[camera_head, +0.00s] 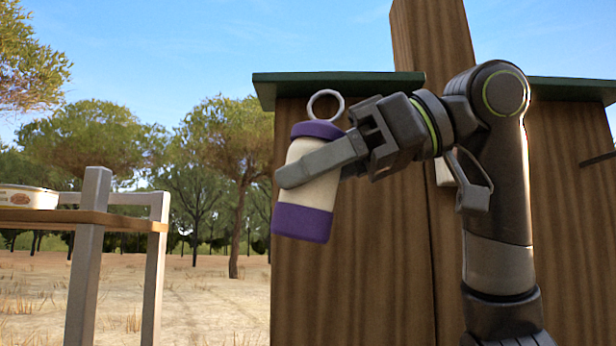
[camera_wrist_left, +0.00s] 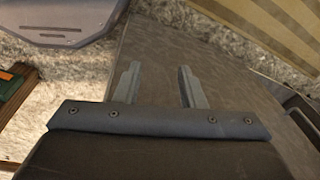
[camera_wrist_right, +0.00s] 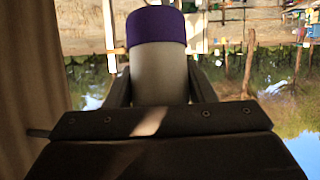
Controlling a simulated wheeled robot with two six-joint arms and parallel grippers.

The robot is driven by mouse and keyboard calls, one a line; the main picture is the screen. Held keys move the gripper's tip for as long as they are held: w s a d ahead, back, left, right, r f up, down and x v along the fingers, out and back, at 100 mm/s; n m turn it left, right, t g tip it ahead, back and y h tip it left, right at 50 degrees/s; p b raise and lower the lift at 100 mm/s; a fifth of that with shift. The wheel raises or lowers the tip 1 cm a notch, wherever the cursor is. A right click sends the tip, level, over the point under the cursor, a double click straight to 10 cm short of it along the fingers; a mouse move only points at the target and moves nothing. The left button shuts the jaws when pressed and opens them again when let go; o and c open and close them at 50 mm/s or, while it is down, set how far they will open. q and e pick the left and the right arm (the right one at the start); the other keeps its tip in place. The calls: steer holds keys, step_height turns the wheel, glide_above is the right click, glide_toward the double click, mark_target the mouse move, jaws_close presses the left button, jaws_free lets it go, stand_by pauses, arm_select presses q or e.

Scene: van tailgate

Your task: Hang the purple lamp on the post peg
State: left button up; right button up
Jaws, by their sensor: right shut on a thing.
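The purple lamp (camera_head: 302,221) has purple ends, a cream middle and a grey ring (camera_head: 326,105) on top. My right gripper (camera_head: 300,176) is shut on its cream middle and holds it up, slightly tilted, in front of the wooden panel. In the right wrist view the lamp (camera_wrist_right: 158,70) sits between the fingers. The wooden post (camera_head: 433,40) rises behind my right arm. I cannot make out the peg for certain; a thin dark rod (camera_head: 597,159) shows at the right edge. My left gripper (camera_wrist_left: 158,85) is open and empty in the left wrist view.
A green-topped wooden panel (camera_head: 345,290) stands behind the lamp. Open air lies between the table and the panel.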

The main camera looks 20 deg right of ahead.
steer(key=shift+w+d, duration=0.1)
steer(key=shift+w, duration=0.45)
steer(key=shift+w+d+f+p, duration=0.1)
steer(key=shift+w+p, duration=0.05)
steer(key=shift+w, duration=0.3)
steer(key=shift+w+d+f+p, duration=0.1)
steer(key=shift+w+p, duration=0.05)
steer(key=shift+w, duration=0.3)
arm_select(q)
steer(key=shift+w+r+p, duration=0.25)
steer(key=shift+r+p, duration=0.6)
steer(key=shift+r, duration=0.35)
arm_select(e)
steer(key=w+d+f, duration=0.2)
steer(key=w, duration=0.4)
steer(key=shift+w, duration=0.3)
steer(key=shift+w, duration=0.1)
